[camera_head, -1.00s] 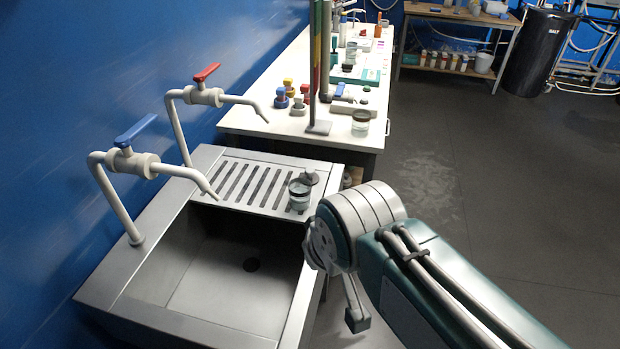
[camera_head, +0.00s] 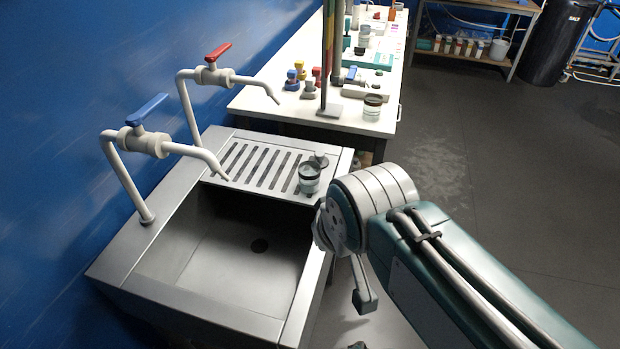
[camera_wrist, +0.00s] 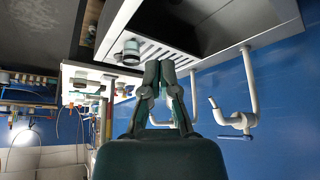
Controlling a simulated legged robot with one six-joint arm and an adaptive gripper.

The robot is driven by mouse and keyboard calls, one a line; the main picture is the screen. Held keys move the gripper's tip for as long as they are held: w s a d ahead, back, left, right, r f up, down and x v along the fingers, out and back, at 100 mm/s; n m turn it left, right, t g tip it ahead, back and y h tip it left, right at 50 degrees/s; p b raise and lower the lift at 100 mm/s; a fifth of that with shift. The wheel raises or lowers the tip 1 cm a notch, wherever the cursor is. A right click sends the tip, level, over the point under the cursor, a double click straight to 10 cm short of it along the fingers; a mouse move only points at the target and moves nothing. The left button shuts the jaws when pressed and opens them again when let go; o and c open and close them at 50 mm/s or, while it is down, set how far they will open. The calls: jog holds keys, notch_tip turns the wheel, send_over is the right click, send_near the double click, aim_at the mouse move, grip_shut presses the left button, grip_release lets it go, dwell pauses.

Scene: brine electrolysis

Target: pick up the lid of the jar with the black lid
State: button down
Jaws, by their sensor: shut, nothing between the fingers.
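A small clear jar with a dark band near its top (camera_head: 309,180) stands upright on the sink's slatted drainboard. A small grey knobbed piece (camera_head: 319,159) is right behind it; I cannot tell whether it is a lid. Another jar with a dark top (camera_head: 372,106) stands on the white bench's near right corner. In the wrist view, a jar (camera_wrist: 131,54) stands at the drainboard and another (camera_wrist: 80,84) on the bench. My gripper (camera_wrist: 160,64) is shut and empty, apart from both jars. In the head view my wrist hides much of it.
The steel sink (camera_head: 190,318) has an open basin. An upright stand (camera_head: 328,60) rises from the crowded bench (camera_head: 255,100). Open floor (camera_head: 520,150) lies to the right.

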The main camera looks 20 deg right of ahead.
jog(key=c, duration=0.8)
grip_release()
jog(key=shift+w+r, duration=0.1)
jog(key=o, duration=0.5)
jog(key=shift+w+d+r, duration=0.1)
jog(key=shift+w+r, duration=0.15)
jog(key=shift+w, duration=0.35)
jog(key=shift+o, duration=0.2)
jog(key=n+g+y, duration=0.2)
jog(key=n, duration=0.4)
send_over(320, 153)
jog(key=s+d, duration=0.2)
jog(key=s, duration=0.1)
notch_tip(320, 153, down, 12)
jog(key=x, duration=1)
jog(key=shift+a, duration=0.15)
